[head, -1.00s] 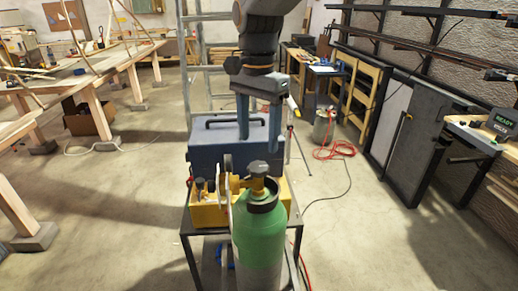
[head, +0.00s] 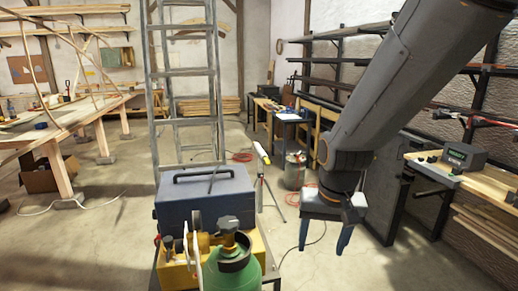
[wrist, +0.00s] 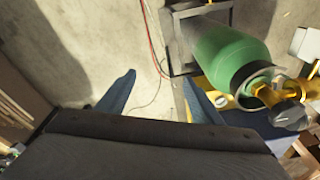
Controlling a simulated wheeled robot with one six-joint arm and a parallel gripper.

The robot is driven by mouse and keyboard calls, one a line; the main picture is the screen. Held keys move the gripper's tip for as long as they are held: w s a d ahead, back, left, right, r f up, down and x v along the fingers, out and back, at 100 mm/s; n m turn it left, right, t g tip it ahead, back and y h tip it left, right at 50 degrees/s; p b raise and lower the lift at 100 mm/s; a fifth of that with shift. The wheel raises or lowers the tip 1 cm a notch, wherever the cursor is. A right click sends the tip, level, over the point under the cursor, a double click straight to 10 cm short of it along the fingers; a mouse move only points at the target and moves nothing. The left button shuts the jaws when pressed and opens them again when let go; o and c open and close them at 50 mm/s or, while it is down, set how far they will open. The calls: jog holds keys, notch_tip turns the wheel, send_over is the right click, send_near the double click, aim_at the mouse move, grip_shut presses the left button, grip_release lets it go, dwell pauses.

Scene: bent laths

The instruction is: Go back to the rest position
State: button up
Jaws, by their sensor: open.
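My gripper (head: 324,242) hangs at the right of centre in the head view, fingers pointing down and spread apart, with nothing between them. My dark grey arm comes down to it from the upper right. It is to the right of the blue toolbox (head: 205,200) and apart from it. In the wrist view, my gripper (wrist: 158,95) shows two blue fingers apart over bare floor, with the green gas cylinder (wrist: 228,55) beyond the right finger.
The toolbox, a yellow unit (head: 180,272) and the green cylinder (head: 232,272) stand at a cart in front. A ladder (head: 185,90) stands behind. A workbench (head: 490,180) with a small display device (head: 463,157) is at the right. A grey can (head: 295,170) stands on the floor.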

jog(key=s+d+f+n, duration=0.1)
jog(key=s+d+f, duration=0.2)
jog(key=s+d, duration=0.25)
notch_tip(320, 180, down, 8)
jog(key=b, duration=0.7)
jog(key=shift+w+a+f+g, duration=0.15)
jog(key=shift+w+a+g, duration=0.15)
jog(key=shift+w, duration=0.1)
jog(key=shift+c, duration=0.4)
